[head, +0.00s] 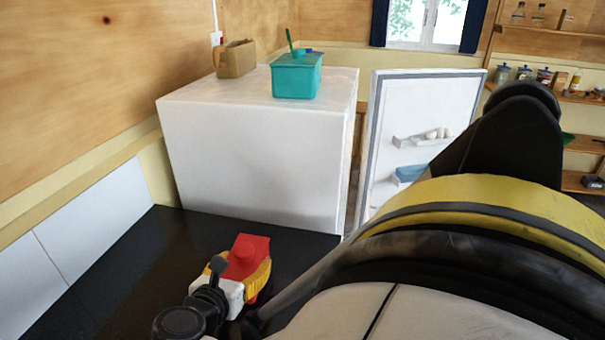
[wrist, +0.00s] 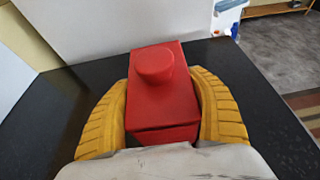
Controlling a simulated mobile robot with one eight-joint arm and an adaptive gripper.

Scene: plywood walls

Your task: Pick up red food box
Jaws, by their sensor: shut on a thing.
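The red food box (wrist: 164,98) is a red block with a round raised cap on its top. In the wrist view it sits between the two yellow ridged fingers of my gripper (wrist: 163,110), which touch its left and right sides. In the head view the red box (head: 246,254) shows over the black counter, with my gripper (head: 244,275) around it. My gripper is shut on the box. The box's lower part is hidden by the fingers and wrist. I cannot tell whether the box rests on the counter or is just above it.
The black counter (head: 145,255) is clear around the box. A white fridge (head: 255,150) stands behind it, its door (head: 425,110) open to the right. A shelf (head: 565,95) with jars is far right.

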